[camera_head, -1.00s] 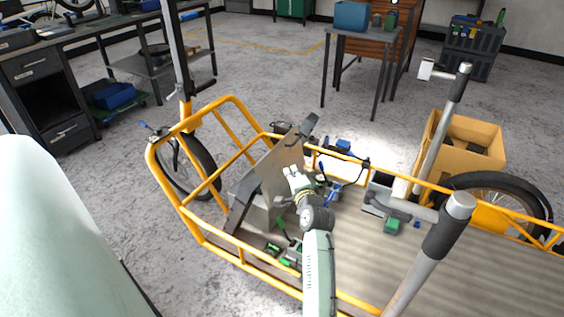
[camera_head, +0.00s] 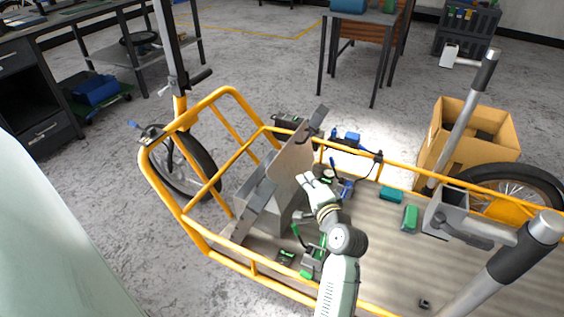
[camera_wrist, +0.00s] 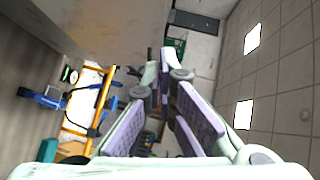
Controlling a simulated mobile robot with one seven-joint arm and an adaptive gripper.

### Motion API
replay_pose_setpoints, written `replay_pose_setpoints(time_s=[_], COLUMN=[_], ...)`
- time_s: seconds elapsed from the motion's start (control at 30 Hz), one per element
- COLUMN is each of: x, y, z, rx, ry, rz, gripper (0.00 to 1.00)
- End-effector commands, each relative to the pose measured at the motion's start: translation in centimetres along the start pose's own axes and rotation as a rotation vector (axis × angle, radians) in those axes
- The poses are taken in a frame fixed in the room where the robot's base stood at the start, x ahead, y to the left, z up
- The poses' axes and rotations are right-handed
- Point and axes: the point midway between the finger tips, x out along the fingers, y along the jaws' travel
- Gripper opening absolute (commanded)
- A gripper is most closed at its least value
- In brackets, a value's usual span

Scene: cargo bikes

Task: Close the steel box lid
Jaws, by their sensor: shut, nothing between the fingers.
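The steel box (camera_head: 284,218) sits at the left end of the orange cargo bike's bed in the head view. Its lid (camera_head: 290,160) stands raised and tilted, with a dark bar along its upper edge. My gripper (camera_head: 305,180) is shut and empty, in front of the lid's right-hand face. Whether it touches the lid cannot be told. In the wrist view my gripper's fingers (camera_wrist: 167,65) are together, and a grey-brown panel that looks like the lid (camera_wrist: 100,25) fills the upper left. My arm hides part of the bed.
An orange rail (camera_head: 400,172) runs around the bed. A cardboard box (camera_head: 490,125) stands behind the bike. A grey handlebar post (camera_head: 515,262) rises at the right front.

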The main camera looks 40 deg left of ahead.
Motion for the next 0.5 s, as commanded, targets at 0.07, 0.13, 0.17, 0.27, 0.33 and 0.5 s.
replay_pose_setpoints(time_s=[0.07, 0.13, 0.17, 0.27, 0.33, 0.5], x=[1.4, 2.8, 3.5, 5.7, 7.2, 10.0], y=[-0.2, -0.2, -0.3, -0.2, -0.3, -0.3], z=[0.1, 0.1, 0.1, 0.1, 0.1, 1.1], rx=[-0.001, 0.001, 0.0, 0.0, 0.0, 0.001], ry=[-0.005, -0.005, -0.005, -0.004, -0.004, -0.006], rz=[0.0, 0.0, -0.001, 0.0, 0.0, 0.001], gripper=[0.0, 0.0, 0.0, 0.0, 0.0, 0.0])
